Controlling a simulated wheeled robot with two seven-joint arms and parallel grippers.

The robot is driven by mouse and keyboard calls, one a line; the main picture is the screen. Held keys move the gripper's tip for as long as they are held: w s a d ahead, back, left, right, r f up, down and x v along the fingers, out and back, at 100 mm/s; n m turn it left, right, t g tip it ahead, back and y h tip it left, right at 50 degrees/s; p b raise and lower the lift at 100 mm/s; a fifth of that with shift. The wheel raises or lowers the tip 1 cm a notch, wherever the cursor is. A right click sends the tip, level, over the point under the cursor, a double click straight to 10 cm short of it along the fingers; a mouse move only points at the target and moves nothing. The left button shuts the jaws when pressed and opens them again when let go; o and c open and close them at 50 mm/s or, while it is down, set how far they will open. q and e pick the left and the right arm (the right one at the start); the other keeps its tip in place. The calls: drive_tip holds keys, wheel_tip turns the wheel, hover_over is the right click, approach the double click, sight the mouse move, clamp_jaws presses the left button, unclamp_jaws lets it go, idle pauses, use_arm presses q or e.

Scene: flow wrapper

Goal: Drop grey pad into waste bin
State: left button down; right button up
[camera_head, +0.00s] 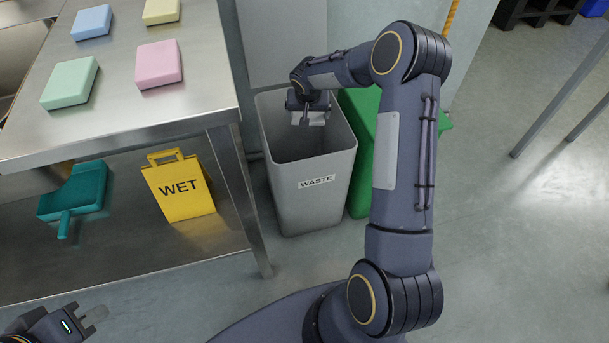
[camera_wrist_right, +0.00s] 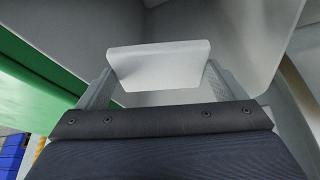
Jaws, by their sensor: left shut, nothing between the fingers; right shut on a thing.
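The grey waste bin (camera_head: 318,194), labelled WASTE, stands open on the floor beside the steel table. My right gripper (camera_head: 305,118) is over the bin's opening and is shut on the grey pad (camera_head: 316,118). In the right wrist view the pad (camera_wrist_right: 160,63) is pale and sits between both fingers, with the bin's inner walls around and beyond it. My left gripper (camera_head: 92,318) is shut and empty at the lower left, away from the bin.
The steel table (camera_head: 120,115) holds blue, yellow, green and pink pads. A yellow WET sign (camera_head: 178,187) and a teal dustpan (camera_head: 75,195) are on its lower shelf. A green bin (camera_head: 362,150) stands right of the waste bin.

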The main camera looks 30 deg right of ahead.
drive_tip(key=shift+f, duration=0.1)
drive_tip(key=o, duration=0.7)
drive_tip(key=p+v, duration=0.2)
drive_tip(key=v, duration=0.5)
drive_tip(key=shift+s+a+r, duration=0.15)
drive_tip(key=shift+r, duration=0.2)
